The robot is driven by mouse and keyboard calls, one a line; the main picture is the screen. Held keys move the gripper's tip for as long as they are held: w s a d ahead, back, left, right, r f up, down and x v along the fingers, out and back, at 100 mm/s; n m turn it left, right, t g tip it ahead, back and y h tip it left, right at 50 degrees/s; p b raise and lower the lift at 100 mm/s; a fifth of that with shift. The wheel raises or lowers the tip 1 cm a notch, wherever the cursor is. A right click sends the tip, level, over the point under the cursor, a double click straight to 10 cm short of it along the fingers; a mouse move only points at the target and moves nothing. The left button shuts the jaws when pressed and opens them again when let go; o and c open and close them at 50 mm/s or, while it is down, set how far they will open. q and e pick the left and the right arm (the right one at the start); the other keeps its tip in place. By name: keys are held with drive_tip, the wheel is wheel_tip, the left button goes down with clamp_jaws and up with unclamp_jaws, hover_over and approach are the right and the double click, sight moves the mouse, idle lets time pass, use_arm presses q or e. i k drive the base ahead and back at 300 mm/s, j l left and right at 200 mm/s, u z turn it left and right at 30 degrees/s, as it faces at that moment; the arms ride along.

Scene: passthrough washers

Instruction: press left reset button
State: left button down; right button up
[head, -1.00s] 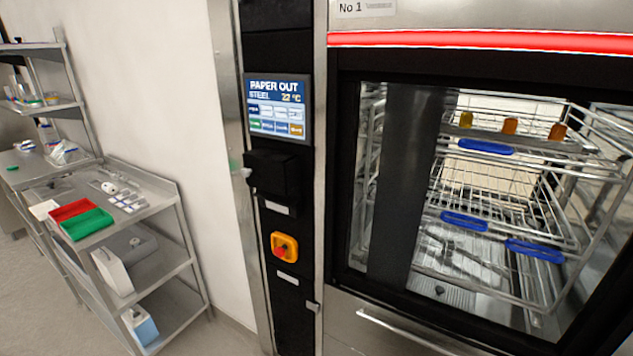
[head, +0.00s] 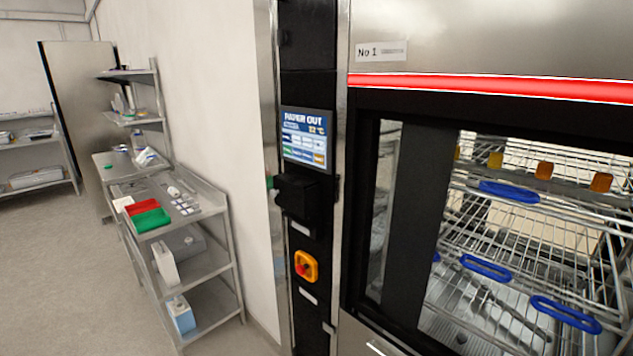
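A washer labelled No 1 (head: 381,51) stands at the right in the head view. Its narrow black control panel (head: 309,60) runs down the left side of its door. The panel carries a lit screen (head: 306,138) reading PAPER OUT, a black box (head: 297,196) below it, and a red knob or button on a yellow-orange base (head: 305,266). No button marked as reset can be made out. Neither of my grippers shows in the view.
The washer's glass door (head: 520,240) shows wire racks with blue handles inside. A steel shelf cart (head: 215,262) with red and green trays stands by the wall at the left. More shelving (head: 30,160) is at the far left. The grey floor (head: 85,290) at the left is open.

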sight(319, 160)
drive_tip(key=l+u, duration=0.1)
drive_tip(key=i+l, duration=0.1)
drive_tip(key=i, duration=1.1)
